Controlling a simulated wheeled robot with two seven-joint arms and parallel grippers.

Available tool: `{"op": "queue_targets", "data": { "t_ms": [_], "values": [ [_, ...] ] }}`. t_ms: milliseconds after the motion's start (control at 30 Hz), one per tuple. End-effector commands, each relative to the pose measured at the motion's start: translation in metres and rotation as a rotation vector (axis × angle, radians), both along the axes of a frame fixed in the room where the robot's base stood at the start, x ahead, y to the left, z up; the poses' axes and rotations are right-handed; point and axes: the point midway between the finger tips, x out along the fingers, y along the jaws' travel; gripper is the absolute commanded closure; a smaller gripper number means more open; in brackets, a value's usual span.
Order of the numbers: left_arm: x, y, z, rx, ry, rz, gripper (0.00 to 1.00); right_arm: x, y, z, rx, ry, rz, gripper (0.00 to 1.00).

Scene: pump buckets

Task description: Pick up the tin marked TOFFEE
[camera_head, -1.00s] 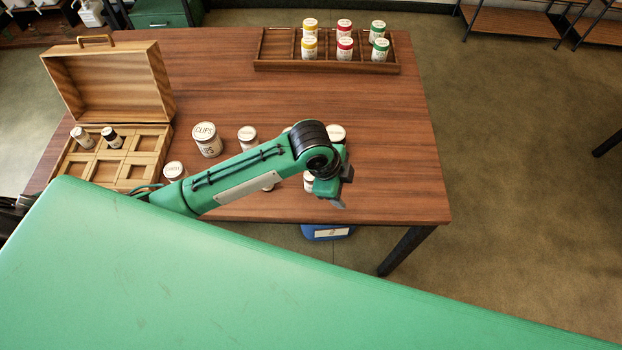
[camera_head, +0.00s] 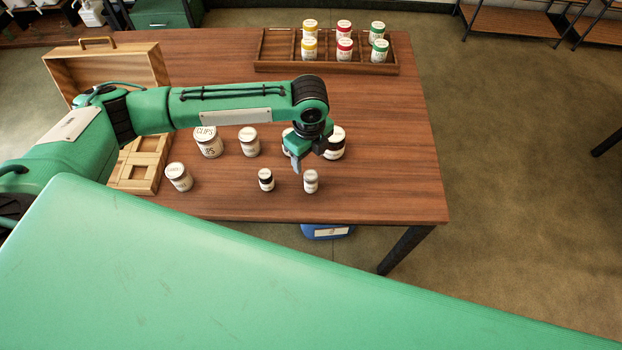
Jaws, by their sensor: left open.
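I cannot read TOFFEE on any tin in this view. Several white-lidded tins stand upright on the wooden table. The large one marked CLIPS (camera_head: 209,145) is readable. A medium tin (camera_head: 249,143) stands right of it, and another (camera_head: 179,178) stands front left. Two small tins, one with a dark band (camera_head: 266,181) and one greyish (camera_head: 311,182), stand near the front edge. A larger dark-banded tin (camera_head: 337,145) is partly behind my left gripper (camera_head: 308,162), which is open and empty above the table. Another tin behind the gripper is mostly hidden. My right gripper is out of view.
An open wooden case (camera_head: 137,176) with compartments is at the left, partly covered by my arm. A wooden tray (camera_head: 277,66) at the back holds yellow, red and green tins. The table's right side is clear. A blue container (camera_head: 327,232) shows below the front edge.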

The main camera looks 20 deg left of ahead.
Motion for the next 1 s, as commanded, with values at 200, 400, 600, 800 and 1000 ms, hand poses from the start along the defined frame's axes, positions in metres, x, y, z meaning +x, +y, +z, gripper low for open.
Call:
{"op": "queue_targets", "data": {
  "t_ms": [200,400,600,800,1000],
  "values": [
    [0.0,-0.001,-0.039,0.0,0.001,0.002,0.39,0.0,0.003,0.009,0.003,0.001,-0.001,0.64],
    [0.001,-0.001,-0.053,0.0,-0.001,0.001,0.39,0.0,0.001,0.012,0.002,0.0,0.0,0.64],
    [0.002,-0.003,-0.074,0.0,0.001,0.001,0.39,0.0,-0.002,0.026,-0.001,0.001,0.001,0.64],
    [0.003,-0.003,-0.099,-0.001,0.0,0.002,0.39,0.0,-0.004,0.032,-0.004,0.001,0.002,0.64],
    [0.003,-0.003,-0.104,-0.001,-0.002,0.0,0.39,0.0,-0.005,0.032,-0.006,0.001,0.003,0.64]
  ]
}}
